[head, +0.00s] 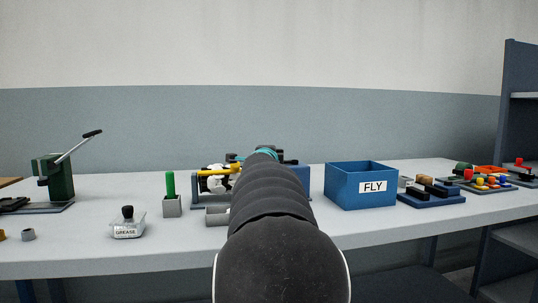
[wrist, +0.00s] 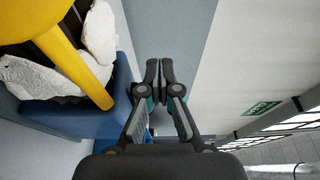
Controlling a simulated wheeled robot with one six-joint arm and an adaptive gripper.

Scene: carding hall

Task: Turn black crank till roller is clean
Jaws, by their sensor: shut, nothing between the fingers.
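The roller stand (head: 196,188), with a blue frame, is on the bench and partly hidden behind my arm. White fluff (head: 217,184) clings to its roller under a yellow bar (head: 215,172). In the wrist view the yellow bar (wrist: 78,62), white fluff (wrist: 40,78) on a dark roller and the blue frame (wrist: 122,105) fill the left side. My gripper (wrist: 160,68) is shut and empty, to the right of the frame in that view. I cannot make out the black crank for certain in either view; my arm covers part of the stand.
A blue FLY bin (head: 345,185) stands right of my arm. A green brush handle in a grey block (head: 172,206) and a GREASE jar (head: 127,229) stand left. A green lever press (head: 60,178) is far left. Trays with small parts (head: 485,185) lie far right.

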